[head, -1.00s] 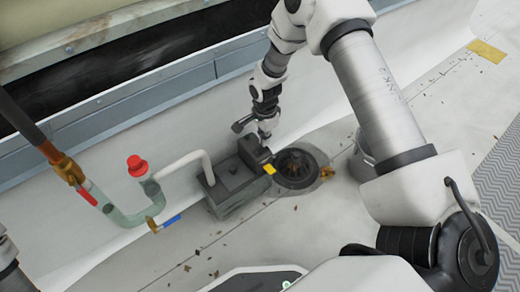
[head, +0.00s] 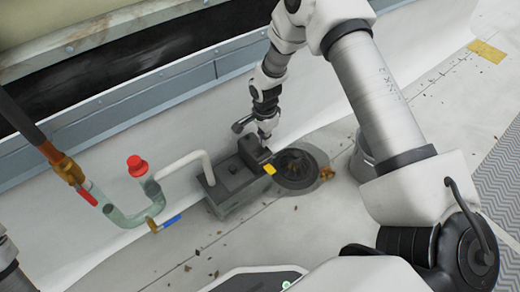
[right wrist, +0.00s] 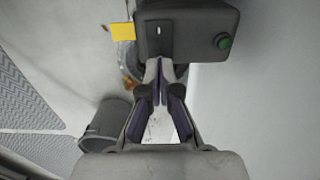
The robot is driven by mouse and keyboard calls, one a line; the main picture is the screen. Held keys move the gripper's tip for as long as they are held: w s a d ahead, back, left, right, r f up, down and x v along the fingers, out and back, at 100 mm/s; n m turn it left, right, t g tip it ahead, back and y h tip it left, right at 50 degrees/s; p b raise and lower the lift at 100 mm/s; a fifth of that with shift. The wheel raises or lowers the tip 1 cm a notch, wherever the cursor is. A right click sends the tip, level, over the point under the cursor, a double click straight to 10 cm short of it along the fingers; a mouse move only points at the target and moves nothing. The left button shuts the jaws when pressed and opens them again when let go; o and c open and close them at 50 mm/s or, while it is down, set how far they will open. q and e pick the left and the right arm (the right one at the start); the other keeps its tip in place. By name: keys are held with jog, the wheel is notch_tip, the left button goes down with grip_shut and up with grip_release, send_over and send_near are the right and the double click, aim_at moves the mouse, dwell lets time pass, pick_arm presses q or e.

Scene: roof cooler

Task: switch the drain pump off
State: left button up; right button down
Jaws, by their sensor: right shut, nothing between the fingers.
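The drain pump (head: 235,190) is a dark grey box on the pale floor, with a white pipe leaving its top. A smaller dark switch box (head: 251,152) stands at its back right. In the right wrist view the switch box (right wrist: 185,32) shows a small pale slot or lever (right wrist: 159,30) and a round green button or lamp (right wrist: 223,41). My right gripper (head: 264,136) is at the switch box. In the right wrist view its closed, empty fingertips (right wrist: 160,64) are just below the pale mark; contact cannot be told. My left gripper is out of view.
A round dark drain (head: 296,168) lies right of the pump, with leaves beside it. A grey bucket (right wrist: 108,125) stands nearby. Left are a pipe with a red cap (head: 137,165) and a blue-handled valve (head: 170,221). A yellow tag (head: 270,169) hangs by the switch box.

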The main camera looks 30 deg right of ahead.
jog(key=shift+f+b, duration=0.3)
jog(key=shift+f, duration=0.85)
dwell(0.4)
notch_tip(320, 180, up, 7)
jog(key=p, duration=0.8)
jog(key=shift+r+p, duration=0.1)
jog(key=shift+p, duration=0.25)
